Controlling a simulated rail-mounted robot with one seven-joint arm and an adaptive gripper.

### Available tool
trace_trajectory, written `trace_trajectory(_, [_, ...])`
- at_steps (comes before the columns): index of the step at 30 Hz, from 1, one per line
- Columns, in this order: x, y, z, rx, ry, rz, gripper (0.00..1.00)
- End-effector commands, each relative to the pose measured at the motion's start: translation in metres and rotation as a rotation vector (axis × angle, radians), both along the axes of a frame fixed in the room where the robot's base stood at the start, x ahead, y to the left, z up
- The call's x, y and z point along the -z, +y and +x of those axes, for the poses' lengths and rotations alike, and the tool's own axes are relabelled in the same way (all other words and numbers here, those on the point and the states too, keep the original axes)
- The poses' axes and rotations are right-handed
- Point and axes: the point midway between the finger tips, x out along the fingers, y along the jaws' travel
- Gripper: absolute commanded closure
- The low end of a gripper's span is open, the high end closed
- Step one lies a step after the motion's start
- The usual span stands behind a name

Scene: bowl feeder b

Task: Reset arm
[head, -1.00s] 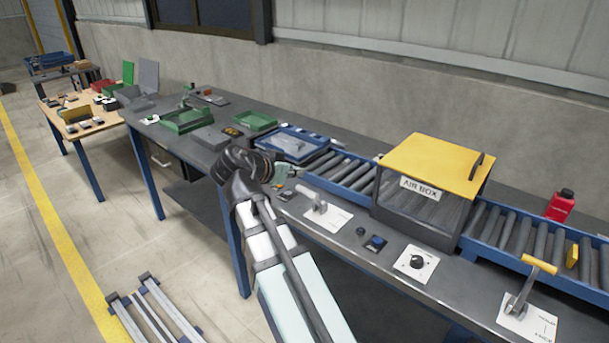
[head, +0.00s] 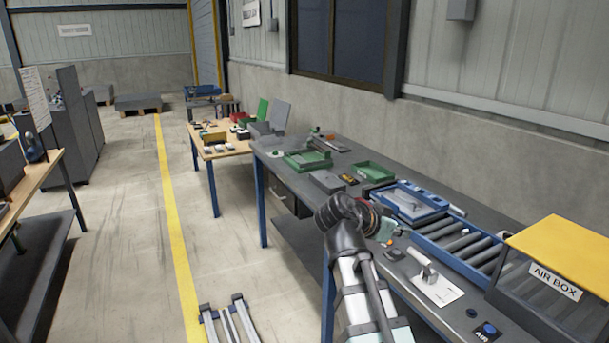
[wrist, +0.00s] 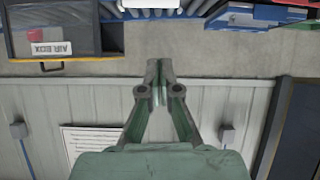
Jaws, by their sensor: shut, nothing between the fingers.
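My gripper shows in the wrist view (wrist: 159,68) with its two green-grey fingers together and nothing between them. In the head view my dark wrist hides most of it; a small pale green part of the gripper (head: 390,228) shows just right of the wrist, over the grey bench (head: 285,160). The wrist view is upside down and faces the wall, with the bench and conveyor along its top edge.
The yellow-topped air box (head: 565,255) stands over the roller conveyor (head: 455,240) at right. A blue tray (head: 408,200) and green trays (head: 308,160) are on the bench. A wooden table (head: 222,150) stands beyond. The floor left of the yellow line (head: 172,210) is largely clear.

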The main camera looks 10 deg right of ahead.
Motion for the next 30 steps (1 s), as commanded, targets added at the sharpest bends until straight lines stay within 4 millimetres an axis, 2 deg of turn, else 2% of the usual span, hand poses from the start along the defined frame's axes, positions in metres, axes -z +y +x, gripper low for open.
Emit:
trace_trajectory(5, [0.014, 0.014, 0.012, -0.169, 0.132, 0.019, 1.00])
trace_trajectory(12, [0.109, 0.043, 0.030, -0.431, 0.388, 0.094, 1.00])
trace_trajectory(17, [0.180, 0.061, 0.029, -0.563, 0.535, 0.157, 1.00])
trace_trajectory(21, [0.244, 0.076, 0.019, -0.670, 0.656, 0.220, 1.00])
trace_trajectory(23, [0.270, 0.082, 0.013, -0.709, 0.702, 0.250, 1.00])
trace_trajectory(30, [0.369, 0.105, -0.027, -0.844, 0.865, 0.375, 1.00])
